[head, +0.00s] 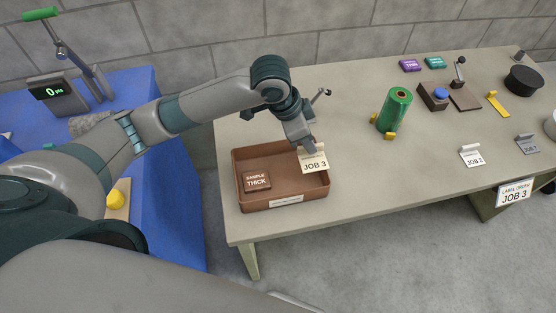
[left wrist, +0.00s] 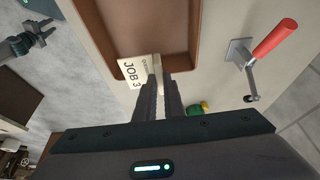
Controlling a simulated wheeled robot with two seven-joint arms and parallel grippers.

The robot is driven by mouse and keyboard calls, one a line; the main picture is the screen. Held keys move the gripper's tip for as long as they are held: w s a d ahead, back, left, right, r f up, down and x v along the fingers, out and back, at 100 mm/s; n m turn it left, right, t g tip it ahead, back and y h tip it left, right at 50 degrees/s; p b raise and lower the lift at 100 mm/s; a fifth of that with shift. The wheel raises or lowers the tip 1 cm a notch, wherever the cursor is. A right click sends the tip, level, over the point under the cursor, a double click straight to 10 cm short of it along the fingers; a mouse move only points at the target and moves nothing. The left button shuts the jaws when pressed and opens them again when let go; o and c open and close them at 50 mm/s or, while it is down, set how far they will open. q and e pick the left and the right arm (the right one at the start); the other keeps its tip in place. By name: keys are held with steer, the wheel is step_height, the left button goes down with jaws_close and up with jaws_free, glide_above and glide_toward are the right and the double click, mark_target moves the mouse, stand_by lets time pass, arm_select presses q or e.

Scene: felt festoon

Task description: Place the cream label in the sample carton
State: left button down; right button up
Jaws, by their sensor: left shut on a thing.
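The cream label (head: 314,163), printed JOB 3, hangs from my left gripper (head: 311,148) above the right part of the sample carton. In the left wrist view the label (left wrist: 137,75) sits at the fingertips of my left gripper (left wrist: 160,82), which is shut on it, and it overlaps the carton's rim. The sample carton (head: 284,200) is a shallow brown open box at the table's near left corner. A brown SAMPLE THICK block (head: 257,180) lies in its left part. A dark gripper-like part, probably my right gripper (left wrist: 42,36), shows small in the left wrist view; its jaws are unclear.
A green roll (head: 395,109) stands right of the carton. A crank with a red handle (left wrist: 275,40) is near the carton. White (head: 472,156) and grey (head: 526,143) labels sit farther right. The table between roll and front edge is clear.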

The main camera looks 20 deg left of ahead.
arm_select(q)
steer(key=s+a+f, duration=0.1)
steer(key=a, duration=0.1)
steer(key=s+a+f+p, duration=0.1)
steer(key=a+f, duration=0.1)
steer(key=s+a+f, duration=0.1)
steer(key=a, duration=0.2)
steer(key=shift+f+p, duration=0.25)
steer(key=shift+p, duration=0.15)
steer(key=shift+f, duration=0.15)
step_height(320, 180, down, 3)
steer(key=shift+f+p, duration=0.2)
steer(key=shift+p, duration=0.45)
steer(key=shift+f, duration=0.15)
steer(key=shift+f, duration=0.1)
steer(key=c, duration=1.8)
jaws_free()
steer(key=shift+c, duration=0.2)
